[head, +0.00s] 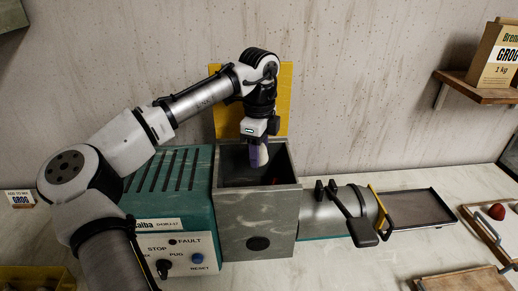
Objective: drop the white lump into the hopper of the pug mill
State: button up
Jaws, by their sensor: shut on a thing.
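The pug mill stands on the pale worktop, with a teal motor housing (175,215) and a grey square hopper (256,221) that is open at the top. A yellow panel (284,100) stands upright behind the hopper. My gripper (258,160) points down over the hopper opening, its tips at about the level of the rim. It is shut on the white lump (263,156), of which only a small pale part shows beside the purple fingers. The hopper's inside is dark, with a reddish patch, and its floor is hidden.
A metal barrel (338,214) with a black-handled lever extends right of the hopper toward a dark tray (418,208). A shelf (478,88) at right holds a grog box (496,56). A framed board with a red ball (497,211) lies at far right.

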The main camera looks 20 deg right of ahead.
jog(key=o, duration=1.1)
notch_tip(320, 180, up, 14)
jog(key=shift+f+b, duration=0.1)
jog(key=shift+b, duration=0.45)
